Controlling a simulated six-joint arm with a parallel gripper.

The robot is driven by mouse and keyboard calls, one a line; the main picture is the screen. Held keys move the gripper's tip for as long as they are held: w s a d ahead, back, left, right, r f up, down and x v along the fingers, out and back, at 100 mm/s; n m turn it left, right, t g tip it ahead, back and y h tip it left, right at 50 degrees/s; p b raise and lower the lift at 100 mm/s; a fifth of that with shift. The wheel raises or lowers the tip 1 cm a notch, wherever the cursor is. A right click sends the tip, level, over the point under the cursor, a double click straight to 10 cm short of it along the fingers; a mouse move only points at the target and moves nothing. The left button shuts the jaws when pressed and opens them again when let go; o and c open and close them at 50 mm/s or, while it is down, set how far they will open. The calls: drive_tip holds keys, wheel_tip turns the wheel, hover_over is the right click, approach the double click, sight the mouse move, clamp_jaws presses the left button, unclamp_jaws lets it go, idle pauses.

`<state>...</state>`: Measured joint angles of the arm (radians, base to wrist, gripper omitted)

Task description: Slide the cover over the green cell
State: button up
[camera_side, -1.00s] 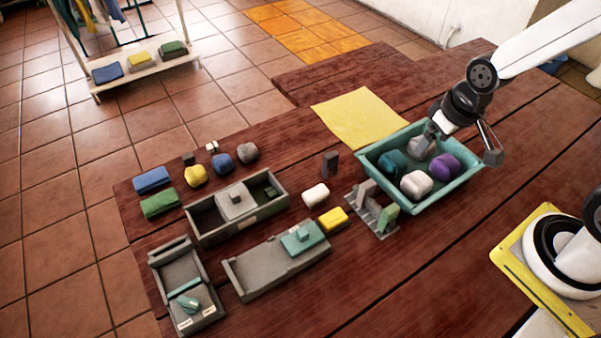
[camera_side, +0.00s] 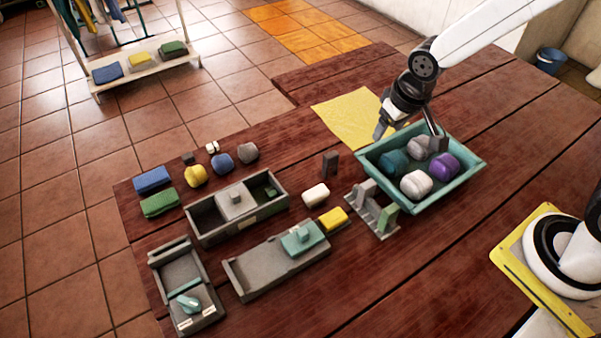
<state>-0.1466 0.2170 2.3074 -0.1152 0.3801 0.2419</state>
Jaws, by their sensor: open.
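A long grey box (camera_side: 204,236) stands left of the middle of the table. Its grey cover (camera_side: 236,203), with a small raised knob, sits over the middle of the box. The green cell (camera_side: 262,190) at the box's right end is uncovered, with green showing inside. The left end of the box is also open and looks dark. My gripper (camera_side: 410,137) is open and empty. It is above the back left edge of the teal tray, well to the right of the box and apart from the cover.
The teal tray (camera_side: 437,204) holds several rounded lumps. A grey slotted stand (camera_side: 378,222), a white block (camera_side: 316,195) and an upright dark block (camera_side: 330,164) lie between tray and box. A second box with a teal slider (camera_side: 303,238) is in front. A yellow cloth (camera_side: 345,115) lies behind.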

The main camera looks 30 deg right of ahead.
drive_tip(key=w+a+f, duration=0.2)
drive_tip(key=w+a, duration=0.4)
drive_tip(key=t, duration=0.2)
approach(234, 194)
drive_tip(key=f, duration=0.1)
drive_tip(key=shift+w+f, duration=0.2)
drive_tip(key=shift+w, duration=0.2)
drive_tip(key=shift+f, duration=0.1)
drive_tip(key=shift+x, duration=3.8)
clamp_jaws()
